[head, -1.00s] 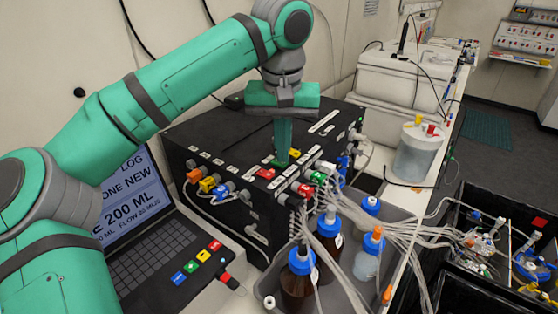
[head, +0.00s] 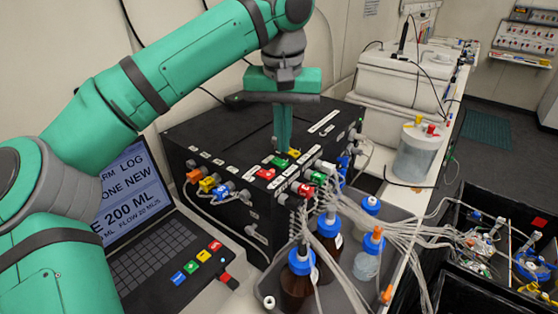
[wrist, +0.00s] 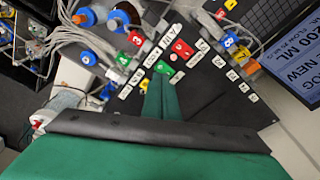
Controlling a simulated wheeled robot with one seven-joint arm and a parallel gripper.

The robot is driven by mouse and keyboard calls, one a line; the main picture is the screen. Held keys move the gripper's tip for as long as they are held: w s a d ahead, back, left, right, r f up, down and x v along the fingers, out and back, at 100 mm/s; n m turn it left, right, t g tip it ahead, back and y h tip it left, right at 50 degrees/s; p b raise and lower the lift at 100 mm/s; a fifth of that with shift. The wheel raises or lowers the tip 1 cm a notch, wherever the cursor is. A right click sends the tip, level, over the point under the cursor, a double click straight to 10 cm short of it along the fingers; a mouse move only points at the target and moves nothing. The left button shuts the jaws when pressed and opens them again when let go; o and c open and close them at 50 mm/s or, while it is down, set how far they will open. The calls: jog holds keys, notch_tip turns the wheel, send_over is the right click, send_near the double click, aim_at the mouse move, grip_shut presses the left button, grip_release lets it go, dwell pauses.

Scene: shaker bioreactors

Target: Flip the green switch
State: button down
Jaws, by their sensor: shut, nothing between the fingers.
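The green switch (head: 279,161) is on the top of the black box (head: 225,135), between a red switch (head: 264,174) and a yellow one (head: 294,153). My gripper (head: 284,148) points down at the box top, its fingers together with nothing between them. Its tips are just behind the green switch in the head view and hide part of the box top and yellow switch. In the wrist view the green switch (wrist: 163,69) shows just beyond the tips of my gripper (wrist: 160,82), close to them. I cannot tell whether they touch, or which way the switch is tilted.
Coloured connectors (head: 208,184) and tubes line the box's front. Bottles with blue caps (head: 301,262) stand in a grey tray (head: 405,232) at its right. A laptop (head: 150,255) stands at front left.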

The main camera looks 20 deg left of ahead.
aim_at(283, 163)
jog(key=shift+r, duration=1.95)
jog(key=shift+f, duration=3.5)
jog(key=shift+r, duration=0.1)
